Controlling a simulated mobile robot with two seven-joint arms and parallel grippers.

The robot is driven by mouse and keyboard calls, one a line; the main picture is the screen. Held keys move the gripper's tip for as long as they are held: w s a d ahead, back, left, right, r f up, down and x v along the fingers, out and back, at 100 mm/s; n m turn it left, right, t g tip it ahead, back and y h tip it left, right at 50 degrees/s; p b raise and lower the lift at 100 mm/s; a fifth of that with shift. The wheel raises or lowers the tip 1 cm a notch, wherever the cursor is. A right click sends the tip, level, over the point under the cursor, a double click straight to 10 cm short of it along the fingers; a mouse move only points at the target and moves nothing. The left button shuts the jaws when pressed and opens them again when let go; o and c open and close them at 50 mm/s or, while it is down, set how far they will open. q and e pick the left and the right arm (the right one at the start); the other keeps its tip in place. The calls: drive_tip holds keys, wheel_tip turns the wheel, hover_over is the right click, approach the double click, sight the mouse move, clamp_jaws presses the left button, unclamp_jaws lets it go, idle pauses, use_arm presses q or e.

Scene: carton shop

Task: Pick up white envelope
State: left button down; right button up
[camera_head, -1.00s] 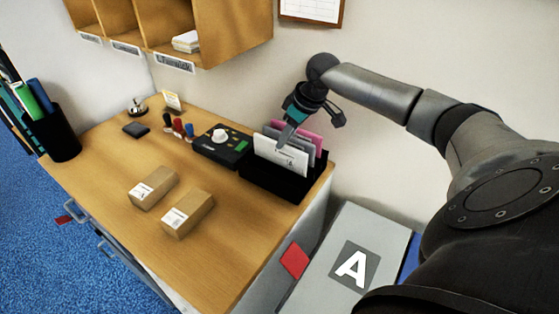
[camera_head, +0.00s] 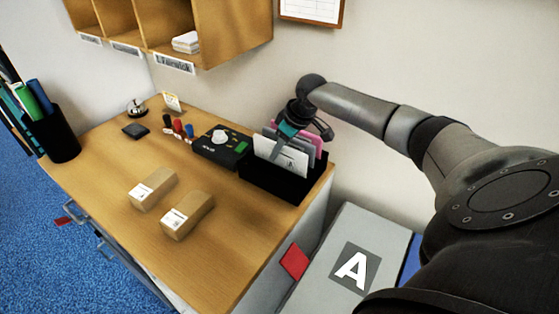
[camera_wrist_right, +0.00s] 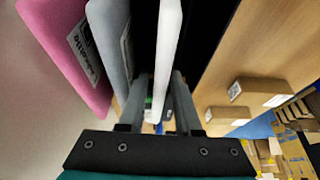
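The white envelope (camera_head: 270,150) stands upright at the front of a black sorter (camera_head: 262,183) on the desk. In the right wrist view the white envelope (camera_wrist_right: 168,45) shows edge-on. My right gripper (camera_head: 279,150) is pointed down at the top of this envelope. In the right wrist view my right gripper (camera_wrist_right: 160,100) is open, with a finger on each side of the envelope and gaps beside it. A grey envelope (camera_wrist_right: 110,38) and a pink envelope (camera_wrist_right: 62,45) stand behind the white one. My left gripper is not in view.
A black device with a white knob (camera_head: 221,138) sits left of the sorter. Two small cartons (camera_head: 153,189) (camera_head: 187,214) lie on the desk (camera_head: 110,185). Wooden pigeonholes (camera_head: 225,30) hang above. A grey box marked A (camera_head: 352,268) is right of the desk.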

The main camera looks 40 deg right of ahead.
drive_tip(key=shift+f, duration=0.2)
idle(0.3)
clamp_jaws()
